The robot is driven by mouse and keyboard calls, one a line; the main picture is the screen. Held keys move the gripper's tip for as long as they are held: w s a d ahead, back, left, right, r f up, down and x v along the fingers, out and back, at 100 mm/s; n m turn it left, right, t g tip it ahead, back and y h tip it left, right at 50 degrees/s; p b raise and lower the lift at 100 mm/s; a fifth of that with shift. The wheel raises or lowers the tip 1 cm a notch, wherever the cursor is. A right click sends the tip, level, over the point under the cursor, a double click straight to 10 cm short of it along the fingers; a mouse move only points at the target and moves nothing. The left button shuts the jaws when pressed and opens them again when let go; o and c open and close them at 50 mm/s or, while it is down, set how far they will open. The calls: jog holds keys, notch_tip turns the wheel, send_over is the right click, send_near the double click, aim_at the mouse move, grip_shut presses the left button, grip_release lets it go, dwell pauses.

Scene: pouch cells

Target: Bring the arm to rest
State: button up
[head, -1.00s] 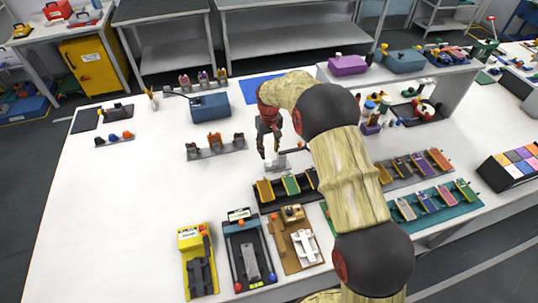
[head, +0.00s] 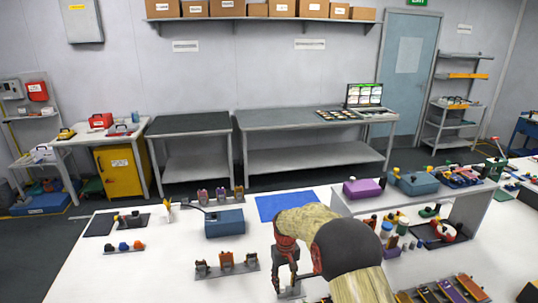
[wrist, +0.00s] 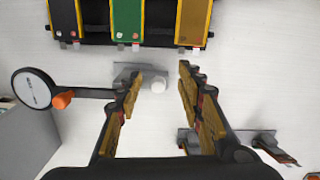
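My gripper (head: 287,284) points down over the white table (head: 185,272), near the middle of the bench. In the wrist view its two fingers (wrist: 160,70) stand apart with a clear gap, and nothing is held between them. A small grey fixture with a pale round knob (wrist: 157,86) shows between and beyond the fingertips. My arm comes in from the lower right in the head view, and its lower links are out of the picture.
A round dial with an orange knob (wrist: 35,90) is at left. In the head view, a blue box (head: 225,223) and a raised shelf (head: 465,208) flank a blue mat (head: 283,205).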

jog(key=s+d+r+m+t, duration=0.1)
jog(key=s+d+r, duration=0.3)
jog(key=s+r, duration=0.5)
jog(key=s+d+r+m+t+b, duration=0.1)
jog(key=s+d+r+t, duration=0.2)
jog(key=s+r, duration=0.7)
jog(key=s+d+r+m+t+b, duration=0.1)
jog(key=s+d+r, duration=0.4)
jog(key=s, duration=1.4)
jog(key=shift+d+r+t, duration=0.4)
jog(key=shift+r+t, duration=0.3)
jog(key=shift+r, duration=1.5)
